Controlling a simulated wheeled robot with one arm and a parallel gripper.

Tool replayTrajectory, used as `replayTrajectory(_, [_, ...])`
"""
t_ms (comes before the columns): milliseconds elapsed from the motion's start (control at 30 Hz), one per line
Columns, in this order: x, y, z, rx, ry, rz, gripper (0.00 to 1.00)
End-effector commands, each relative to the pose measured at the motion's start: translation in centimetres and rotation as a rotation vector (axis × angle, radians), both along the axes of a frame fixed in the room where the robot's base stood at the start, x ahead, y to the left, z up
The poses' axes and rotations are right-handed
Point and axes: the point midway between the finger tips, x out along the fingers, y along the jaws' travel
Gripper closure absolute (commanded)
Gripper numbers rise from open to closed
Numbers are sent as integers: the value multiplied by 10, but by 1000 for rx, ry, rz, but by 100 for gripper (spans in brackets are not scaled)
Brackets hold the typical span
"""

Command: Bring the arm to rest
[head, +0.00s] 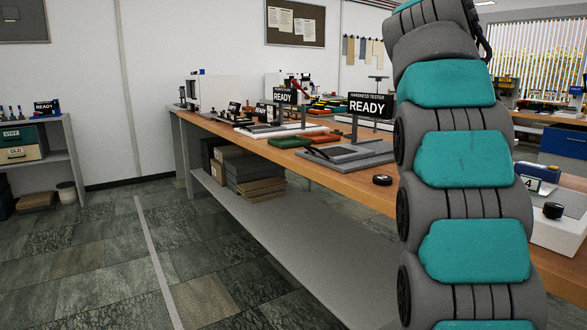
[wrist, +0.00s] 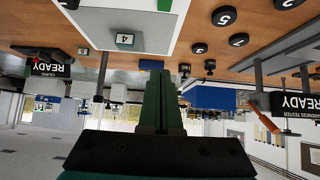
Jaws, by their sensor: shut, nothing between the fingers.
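My arm, with grey links and teal covers, stands nearly upright on the right of the head view and runs out of the top edge. Its end is outside that view. My gripper (wrist: 161,78) shows in the wrist view, which looks upside down. Its green fingers are together and empty, in front of the dark gripper body. The wooden bench top (wrist: 55,20) and its items lie beyond the fingers, and I see no contact with them.
A long wooden workbench (head: 345,180) runs behind my arm. It bears a hardness tester sign (head: 370,107), a black puck (head: 382,180) and a white device (head: 560,228). A side shelf (head: 55,137) stands at the left. The floor (head: 105,250) at front left is clear.

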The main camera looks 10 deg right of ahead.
Motion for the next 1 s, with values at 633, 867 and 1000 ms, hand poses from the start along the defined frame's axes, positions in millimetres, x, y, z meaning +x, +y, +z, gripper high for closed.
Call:
replayTrajectory(633, [-45, 126, -152, 170, 410, 451, 100])
replayTrajectory(867, [-98, 184, -226, 264, 548, 633, 100])
replayTrajectory(1000, [-138, 219, -271, 327, 623, 739, 100])
